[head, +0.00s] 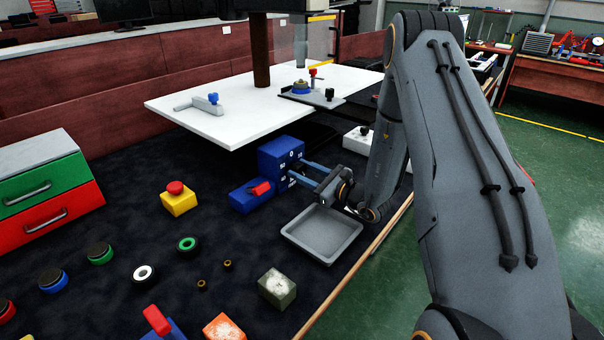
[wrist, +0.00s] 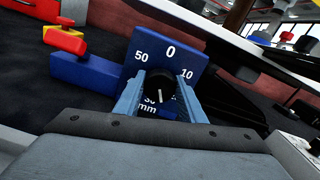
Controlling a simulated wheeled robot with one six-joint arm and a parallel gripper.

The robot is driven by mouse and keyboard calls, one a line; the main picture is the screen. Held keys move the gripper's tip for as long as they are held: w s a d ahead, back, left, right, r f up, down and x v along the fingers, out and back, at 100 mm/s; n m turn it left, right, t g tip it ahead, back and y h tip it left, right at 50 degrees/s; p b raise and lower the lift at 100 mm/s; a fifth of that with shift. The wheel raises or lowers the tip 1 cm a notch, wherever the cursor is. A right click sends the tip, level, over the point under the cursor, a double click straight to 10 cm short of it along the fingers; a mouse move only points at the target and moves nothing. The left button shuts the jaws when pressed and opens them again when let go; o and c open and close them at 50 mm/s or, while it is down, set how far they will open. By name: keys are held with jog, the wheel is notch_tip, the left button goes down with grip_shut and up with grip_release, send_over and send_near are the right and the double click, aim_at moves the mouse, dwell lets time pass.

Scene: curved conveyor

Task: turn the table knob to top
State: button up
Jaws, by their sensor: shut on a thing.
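A blue block (head: 279,156) stands on the dark table mat, and its dial face fills the middle of the wrist view (wrist: 190,57). The face carries white marks, with 0 at the top, 10 to the right, 50 to the left and a partly hidden 30 and "mm" below. A round black knob (wrist: 158,82) sits at the dial's centre, its white line toward the lower side. My gripper (head: 292,172) reaches in from the right, its two blue-grey fingers shut on the knob's sides in the wrist view (wrist: 158,92). In the head view the fingers hide the knob.
A low blue base with a red lever (head: 260,188) adjoins the block's left side. A grey tray (head: 322,236) lies just below my gripper. A white raised tabletop (head: 240,112) overhangs behind. A yellow box with a red button (head: 178,200) stands left.

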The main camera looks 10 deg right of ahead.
jog(key=shift+n+b, duration=0.45)
jog(key=shift+n, duration=0.75)
jog(key=o, duration=1)
jog(key=shift+o, duration=0.2)
jog(key=b+v, duration=0.1)
jog(key=v, duration=0.5)
jog(key=shift+s+d, duration=0.15)
jog(key=shift+d, duration=0.05)
jog(key=shift+s+d, duration=0.3)
jog(key=shift+s, duration=0.3)
